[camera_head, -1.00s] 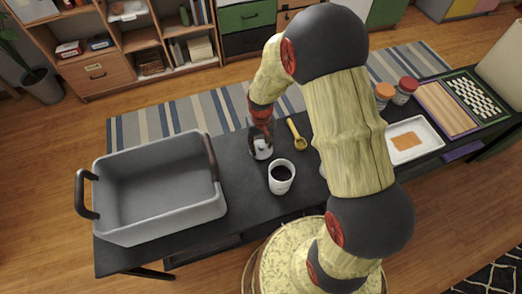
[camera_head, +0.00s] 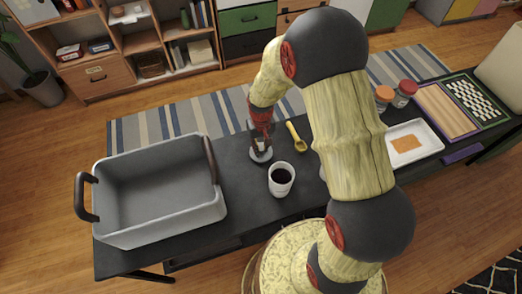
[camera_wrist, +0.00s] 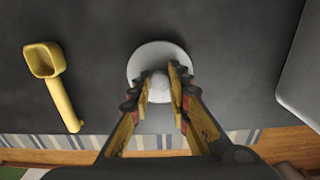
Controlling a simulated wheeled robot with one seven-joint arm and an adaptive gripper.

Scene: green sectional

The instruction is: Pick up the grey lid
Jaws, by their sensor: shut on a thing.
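The grey lid (camera_wrist: 147,58) is a small round pale disc with a knob in its middle. In the head view the lid (camera_head: 261,156) is on the dark table, between the grey bin and the yellow scoop. My gripper (camera_wrist: 160,84) is shut on the lid's knob, with a finger on each side. In the head view my gripper (camera_head: 261,143) points down at the lid from above and hides part of it. I cannot tell whether the lid touches the table.
A white cup of dark liquid (camera_head: 281,179) stands close in front of the lid. A yellow scoop (camera_head: 296,137) lies to its right. The large grey bin (camera_head: 160,223) fills the table's left end. A white tray (camera_head: 424,151) and two jars are at the right.

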